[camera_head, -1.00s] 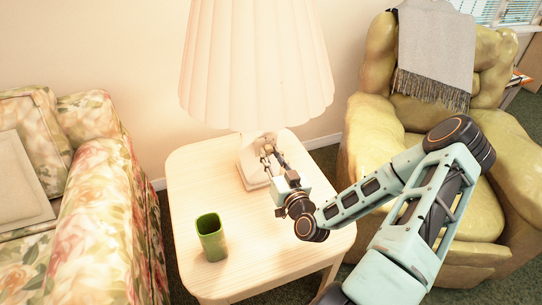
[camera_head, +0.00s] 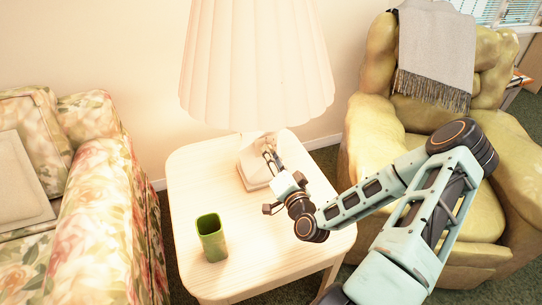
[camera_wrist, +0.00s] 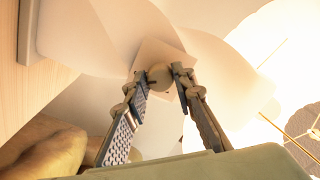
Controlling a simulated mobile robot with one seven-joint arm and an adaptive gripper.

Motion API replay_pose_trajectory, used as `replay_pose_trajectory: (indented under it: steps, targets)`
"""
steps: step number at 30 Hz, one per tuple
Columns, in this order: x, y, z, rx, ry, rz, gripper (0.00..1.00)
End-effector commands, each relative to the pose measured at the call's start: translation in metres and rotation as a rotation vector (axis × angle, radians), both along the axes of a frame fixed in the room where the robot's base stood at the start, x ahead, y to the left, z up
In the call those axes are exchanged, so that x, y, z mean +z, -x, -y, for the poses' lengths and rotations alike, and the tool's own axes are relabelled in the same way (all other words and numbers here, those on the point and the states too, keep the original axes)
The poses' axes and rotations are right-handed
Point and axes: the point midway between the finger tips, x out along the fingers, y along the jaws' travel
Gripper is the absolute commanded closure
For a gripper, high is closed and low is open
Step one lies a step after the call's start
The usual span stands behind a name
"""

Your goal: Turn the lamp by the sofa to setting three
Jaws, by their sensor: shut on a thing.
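The lamp, with a wide pleated cream shade (camera_head: 257,65), stands on a pale wooden side table (camera_head: 190,190) beside the floral sofa (camera_head: 100,220). Its square whitish base (camera_head: 253,172) shows below the shade. My gripper (camera_head: 268,150) reaches under the shade's lower edge at the lamp's body. In the wrist view, my gripper's two fingertips (camera_wrist: 160,82) are shut on a small round beige knob (camera_wrist: 159,74) on the lamp. The shade glows brightly at the right of that view. Which setting the knob is at cannot be read.
A green cup (camera_head: 211,238) stands on the front left of the table, clear of my arm. A yellow armchair (camera_head: 375,135) with a grey throw (camera_head: 435,50) is to the right, behind my arm. The table's front middle is bare.

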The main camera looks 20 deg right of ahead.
Motion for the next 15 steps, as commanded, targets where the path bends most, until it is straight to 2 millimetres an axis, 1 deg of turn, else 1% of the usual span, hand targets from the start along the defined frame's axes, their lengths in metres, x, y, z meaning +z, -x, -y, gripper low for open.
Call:
replay_pose_trajectory:
  steps: [15]
  targets:
    - [-0.0003, 0.0002, 0.0003, -0.001, -0.031, -0.001, 1.00]
